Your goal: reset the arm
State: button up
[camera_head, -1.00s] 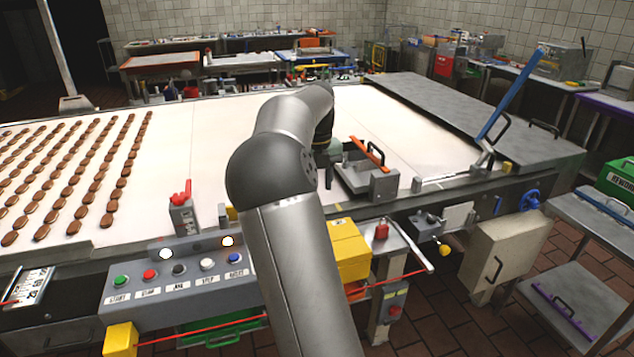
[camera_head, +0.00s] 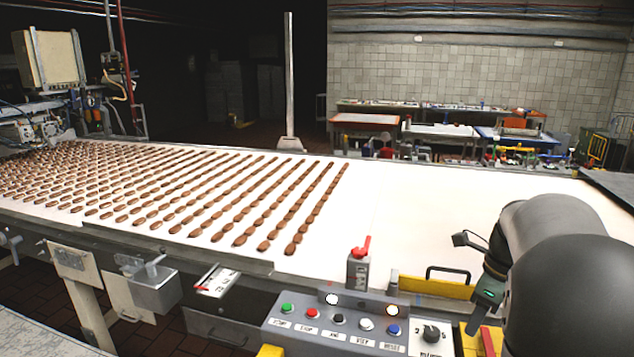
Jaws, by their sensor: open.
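My arm fills the lower right of the head view, folded close to the camera, with large dark and grey links. Its end, with my gripper (camera_head: 488,296), is at the left side of these links, above the right end of the control panel. A small green light and a black bracket show there. My gripper is open; its fingers are mostly hidden or hard to make out. I see nothing held in it.
A control panel (camera_head: 350,325) with several coloured buttons and a knob stands at the front. The belt's right part is bare.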

jog(key=s+a+f+n+h, duration=0.1)
jog(key=s+a+f+n, duration=0.2)
jog(key=s+a+n, duration=0.5)
jog(key=s+a+f+n, duration=0.3)
jog(key=s+a+n, duration=0.6)
jog(key=n, duration=0.9)
jog(key=s, duration=0.3)
jog(key=shift+f+n+h, duration=0.3)
jog(key=shift+h, duration=0.1)
